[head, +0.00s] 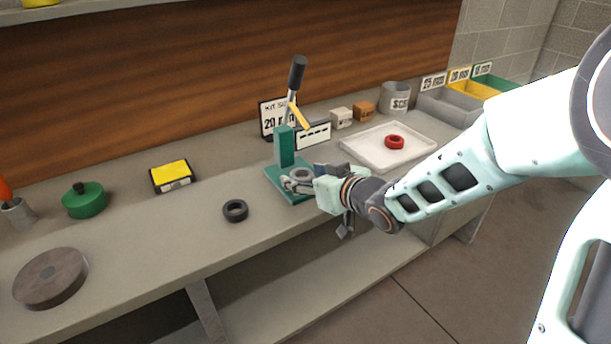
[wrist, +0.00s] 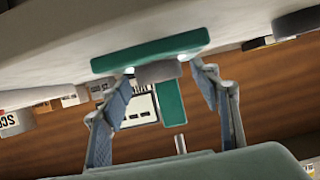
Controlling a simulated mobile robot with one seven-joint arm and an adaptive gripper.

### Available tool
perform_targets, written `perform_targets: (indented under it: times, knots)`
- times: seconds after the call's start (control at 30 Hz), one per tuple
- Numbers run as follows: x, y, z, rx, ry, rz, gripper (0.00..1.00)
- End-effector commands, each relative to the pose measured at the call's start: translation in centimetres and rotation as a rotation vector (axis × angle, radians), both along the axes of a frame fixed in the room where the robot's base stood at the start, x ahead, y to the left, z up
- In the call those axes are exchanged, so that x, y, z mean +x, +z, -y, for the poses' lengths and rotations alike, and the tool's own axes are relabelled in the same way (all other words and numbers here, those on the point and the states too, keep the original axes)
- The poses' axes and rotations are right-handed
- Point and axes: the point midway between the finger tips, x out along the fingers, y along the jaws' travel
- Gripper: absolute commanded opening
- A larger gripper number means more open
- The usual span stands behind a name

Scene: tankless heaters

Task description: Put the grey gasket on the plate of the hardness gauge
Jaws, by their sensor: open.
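The grey gasket (head: 302,174) lies on the green plate (head: 279,184) of the hardness gauge (head: 285,147), in front of its column. In the wrist view, which is upside down, the gasket (wrist: 158,72) shows edge-on against the green plate (wrist: 150,50), with the column (wrist: 171,101) beyond it. My gripper (head: 300,182) is open around the gasket, one finger at each side. In the wrist view my gripper's fingertips (wrist: 160,70) are close to the gasket's sides; I cannot tell whether they touch it. The fingers partly hide the gasket in the head view.
A black ring (head: 235,210) lies on the bench left of the gauge. A red ring (head: 394,142) lies in a white tray (head: 368,160) behind my arm. The gauge's lever (head: 297,75) stands up above the plate. A yellow-topped box (head: 172,175) stands at left.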

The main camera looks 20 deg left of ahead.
Motion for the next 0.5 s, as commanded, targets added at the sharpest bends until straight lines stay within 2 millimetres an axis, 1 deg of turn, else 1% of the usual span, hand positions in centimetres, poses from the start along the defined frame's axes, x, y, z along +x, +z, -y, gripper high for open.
perform_targets:
  times: [0.03, 0.17, 0.3, 0.5]
  knots:
    - [0.0, 0.5, 0.0, 0.000, 0.000, 0.001, 0.56]
    - [-1.2, 1.4, 1.6, -0.002, -0.003, 0.001, 0.56]
    - [-3.0, 2.7, 3.8, -0.002, -0.004, 0.003, 0.56]
    - [-5.5, 4.2, 6.7, -0.001, -0.004, 0.001, 0.56]
